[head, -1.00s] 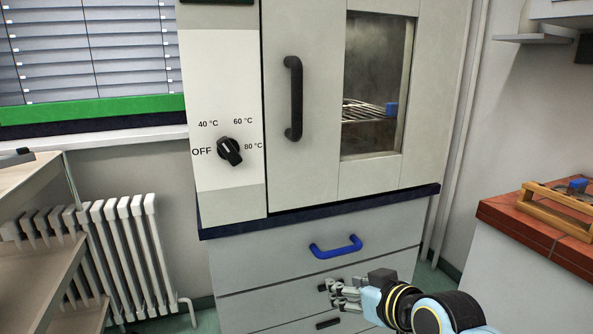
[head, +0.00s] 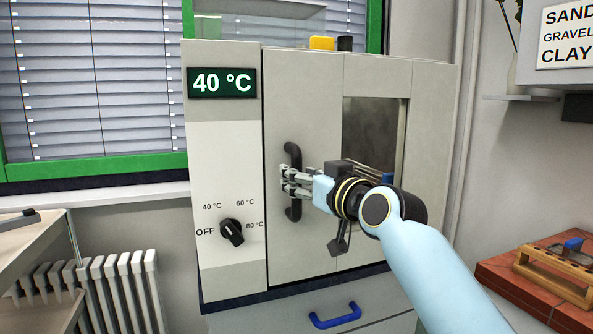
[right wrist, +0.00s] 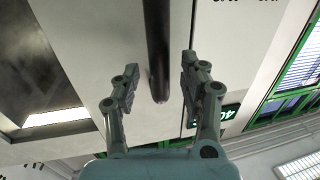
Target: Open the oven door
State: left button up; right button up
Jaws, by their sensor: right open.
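The oven is a light grey cabinet with its door (head: 305,90) shut. A black vertical bar handle (head: 293,155) sits near the door's left edge, beside a window (head: 372,125). My right gripper (head: 285,181) is at the handle's middle, in front of it in the head view. In the right wrist view the right gripper (right wrist: 158,82) is open, its two fingers on either side of the black handle (right wrist: 157,40), with a gap on each side. My left gripper is not in view.
A temperature knob (head: 232,231) and a display (head: 222,82) reading 40 °C are left of the door. A drawer with a blue handle (head: 335,315) is below. A tiled bench with a wooden rack (head: 555,275) stands at the right, and a radiator (head: 120,290) at lower left.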

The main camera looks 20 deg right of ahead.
jog(key=shift+x, duration=1.05)
jog(key=shift+c, duration=0.3)
grip_shut()
